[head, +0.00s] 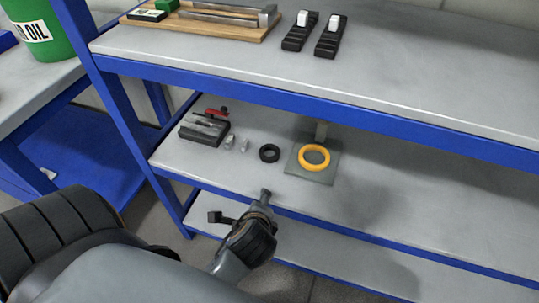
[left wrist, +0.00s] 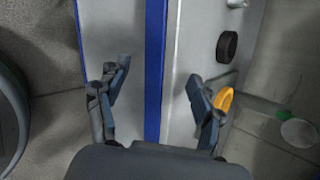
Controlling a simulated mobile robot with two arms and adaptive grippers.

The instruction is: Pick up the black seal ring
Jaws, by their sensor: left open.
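The black seal ring (head: 269,153) lies flat on the middle shelf, left of a yellow ring (head: 314,157) on a grey plate (head: 330,179). My left gripper (head: 240,206) is open and empty, by the shelf's front edge and nearer to me than the black ring. In the left wrist view the gripper's two fingers (left wrist: 159,75) stand apart over the blue shelf edge. The black ring (left wrist: 228,46) shows beyond the right finger, clear of it. The yellow ring (left wrist: 224,98) is partly hidden behind that finger. My right gripper is out of view.
The upper shelf (head: 350,88) overhangs this level. A blue edge rail (head: 340,232) runs along the front. The shelf's right side is clear.

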